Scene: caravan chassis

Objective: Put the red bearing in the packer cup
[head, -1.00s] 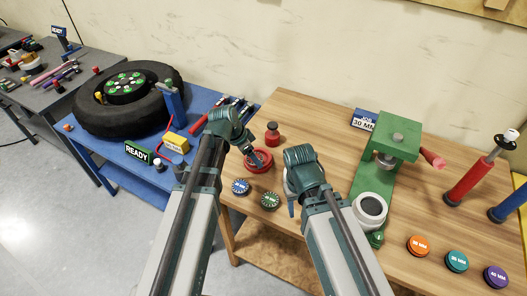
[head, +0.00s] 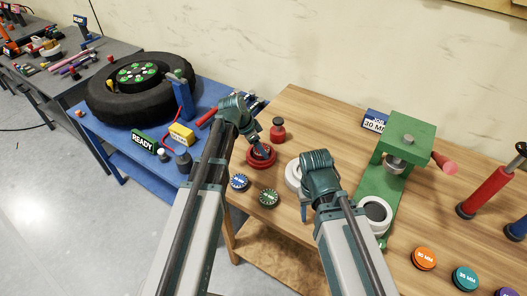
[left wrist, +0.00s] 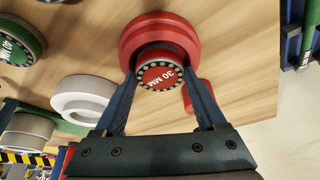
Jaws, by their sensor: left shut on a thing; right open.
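My left gripper (head: 257,150) is shut on the red bearing (left wrist: 161,75), whose red face reads 30 MM inside a ring of rollers. In the left wrist view the bearing sits between the two fingertips, in front of a wider red round cup (left wrist: 138,31), which looks like the packer cup. In the head view this red cup (head: 261,162) lies on the wooden bench under my left fingertips, which largely hide the bearing. Whether the bearing touches the cup cannot be told. My right gripper (head: 307,203) is open and empty near the white ring.
The white ring (head: 292,177) lies right of the cup, and a red jar (head: 277,131) stands behind it. A blue bearing (head: 240,182) and a green bearing (head: 268,198) lie in front.

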